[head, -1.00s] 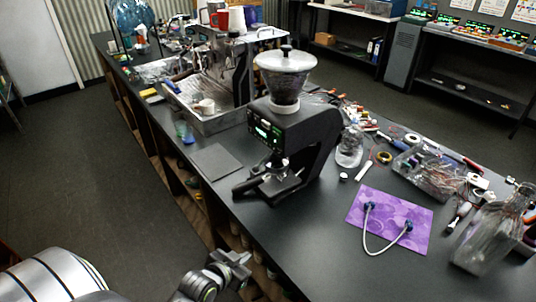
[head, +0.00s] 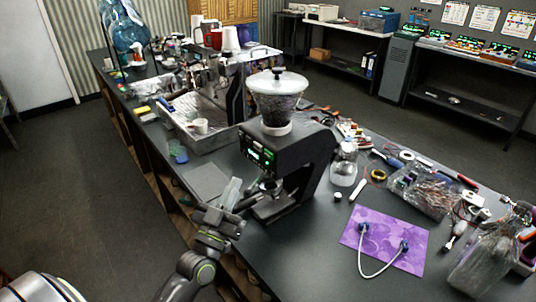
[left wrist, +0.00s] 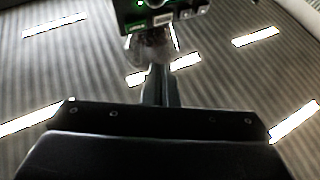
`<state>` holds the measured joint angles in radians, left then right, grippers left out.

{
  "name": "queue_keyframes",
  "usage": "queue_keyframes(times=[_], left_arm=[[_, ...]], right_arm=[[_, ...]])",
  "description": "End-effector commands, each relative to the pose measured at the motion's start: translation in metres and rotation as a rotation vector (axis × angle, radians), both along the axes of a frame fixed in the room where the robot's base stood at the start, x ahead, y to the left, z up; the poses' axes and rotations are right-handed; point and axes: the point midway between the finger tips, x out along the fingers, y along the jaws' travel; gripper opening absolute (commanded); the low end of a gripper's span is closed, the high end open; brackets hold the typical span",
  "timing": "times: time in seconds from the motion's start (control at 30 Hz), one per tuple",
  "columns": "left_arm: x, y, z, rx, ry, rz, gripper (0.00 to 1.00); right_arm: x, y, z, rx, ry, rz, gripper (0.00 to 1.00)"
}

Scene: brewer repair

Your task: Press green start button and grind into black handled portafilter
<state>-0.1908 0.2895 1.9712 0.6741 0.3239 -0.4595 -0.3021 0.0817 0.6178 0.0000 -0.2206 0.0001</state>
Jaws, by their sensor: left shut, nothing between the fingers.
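The black grinder (head: 300,150) stands on the counter with a clear, white-lidded hopper (head: 277,95) on top. Its front panel (head: 262,153) glows green; I cannot single out the start button. The panel's lower edge also shows at the top of the left wrist view (left wrist: 160,14). The portafilter (head: 268,187) sits under the grinder's spout, its black handle (head: 246,203) pointing left and partly beside my gripper. My left gripper (head: 231,190) is shut and empty, in front of and below the panel, apart from it. In the left wrist view its fingers (left wrist: 161,85) are together. My right gripper is out of view.
A dark flat mat (head: 207,181) lies left of the grinder. An espresso machine (head: 205,95) stands behind it. A glass jar (head: 344,164), a purple mat (head: 384,239) with a hose and scattered tools are to the right. The front counter is clear.

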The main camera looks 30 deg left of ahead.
Motion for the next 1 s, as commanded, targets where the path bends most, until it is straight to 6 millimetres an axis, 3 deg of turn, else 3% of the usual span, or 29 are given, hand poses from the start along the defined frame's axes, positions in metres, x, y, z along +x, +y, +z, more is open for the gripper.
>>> queue_keyframes(times=[0.2, 0.67, 1.0], left_arm=[[-0.004, 0.013, 0.022, -0.025, -0.115, 0.05, 0.0], [-0.003, 0.014, 0.024, -0.028, -0.131, 0.056, 0.0], [0.031, 0.0, 0.022, -0.031, -0.132, 0.054, 0.0]], right_arm=[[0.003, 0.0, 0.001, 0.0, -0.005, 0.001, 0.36], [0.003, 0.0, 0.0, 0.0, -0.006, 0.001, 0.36], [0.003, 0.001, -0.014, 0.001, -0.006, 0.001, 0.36]])
